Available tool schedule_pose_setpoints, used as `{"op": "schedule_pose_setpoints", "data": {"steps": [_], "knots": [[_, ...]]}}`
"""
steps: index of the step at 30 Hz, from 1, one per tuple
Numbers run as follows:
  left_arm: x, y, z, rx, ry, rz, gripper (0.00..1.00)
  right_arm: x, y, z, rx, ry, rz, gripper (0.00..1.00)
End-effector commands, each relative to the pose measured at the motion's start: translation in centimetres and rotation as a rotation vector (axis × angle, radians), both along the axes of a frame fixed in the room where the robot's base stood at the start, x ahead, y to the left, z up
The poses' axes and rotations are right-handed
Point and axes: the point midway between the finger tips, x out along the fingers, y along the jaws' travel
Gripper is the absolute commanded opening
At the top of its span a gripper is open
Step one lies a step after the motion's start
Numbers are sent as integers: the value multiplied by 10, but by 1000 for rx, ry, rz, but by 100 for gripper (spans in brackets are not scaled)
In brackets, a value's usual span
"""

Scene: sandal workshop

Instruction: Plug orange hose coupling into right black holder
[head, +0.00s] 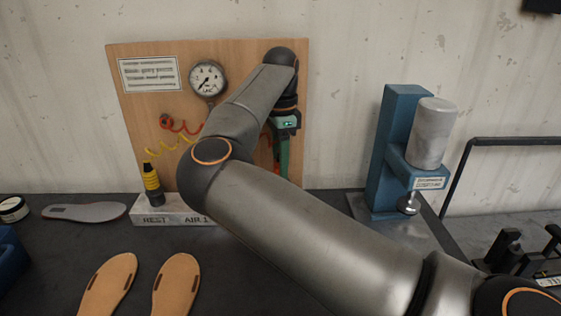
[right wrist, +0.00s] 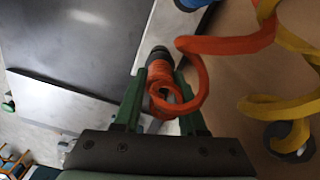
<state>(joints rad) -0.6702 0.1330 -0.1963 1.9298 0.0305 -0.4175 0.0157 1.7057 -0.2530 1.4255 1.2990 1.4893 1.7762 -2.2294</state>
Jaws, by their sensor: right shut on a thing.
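My right gripper (head: 282,160) points down in front of the wooden board's right side, its green fingers shut on the orange hose coupling (head: 277,169). In the right wrist view the coupling (right wrist: 159,72) sits between the two fingers (right wrist: 160,85), with a dark end beyond the fingertips and the orange hose looped over it. The right black holder is hidden behind my arm in the head view. I cannot tell whether the coupling touches it. The yellow coupling (head: 152,178) stands upright in the left black holder (head: 155,197). My left gripper is not in view.
The board (head: 140,104) carries a gauge (head: 207,79) and coiled hoses. A pale labelled block (head: 170,213) stands at its foot. A blue press (head: 385,150) stands to the right. Insoles (head: 108,285) lie in front, and a grey sole (head: 85,212) lies left.

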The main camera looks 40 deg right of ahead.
Motion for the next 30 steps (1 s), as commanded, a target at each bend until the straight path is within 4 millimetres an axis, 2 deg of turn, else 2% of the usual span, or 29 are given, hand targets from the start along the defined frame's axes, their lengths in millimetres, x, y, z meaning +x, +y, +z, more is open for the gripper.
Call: {"op": "schedule_pose_setpoints", "data": {"steps": [26,27,30], "knots": [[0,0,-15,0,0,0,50,0,0,-19,0,0,0,0],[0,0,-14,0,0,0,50,0,0,-18,0,-1,0,43],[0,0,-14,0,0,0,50,0,0,-18,0,-1,0,54]]}}
